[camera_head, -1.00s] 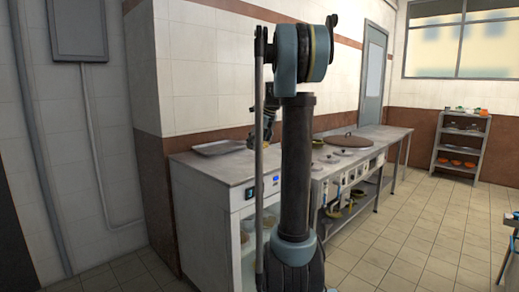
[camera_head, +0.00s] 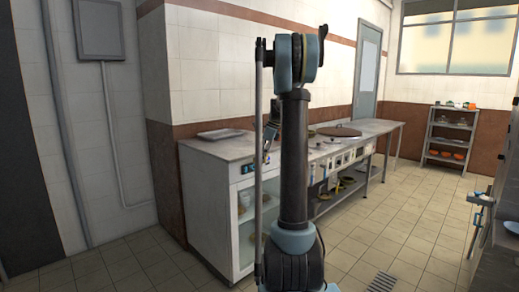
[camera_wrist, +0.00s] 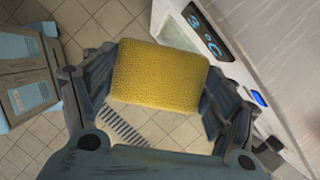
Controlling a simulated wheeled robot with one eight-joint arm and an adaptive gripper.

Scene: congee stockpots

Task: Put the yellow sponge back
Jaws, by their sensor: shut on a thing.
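The yellow sponge (camera_wrist: 158,75) is a rough-textured rectangular block. It fills the upper middle of the wrist view. My gripper (camera_wrist: 150,95) is shut on it, with dark fingers against its left and right ends. The sponge is held in the air, with the tiled floor far below it. In the head view my arm hides most of my gripper, and the sponge cannot be made out clearly there.
A steel counter (camera_head: 205,150) with a shallow tray (camera_head: 222,134) and a brown round lid (camera_head: 338,131) runs along the wall. A shelf rack (camera_head: 430,145) stands at the far right. A floor grate (camera_head: 382,283) lies in open tiled floor.

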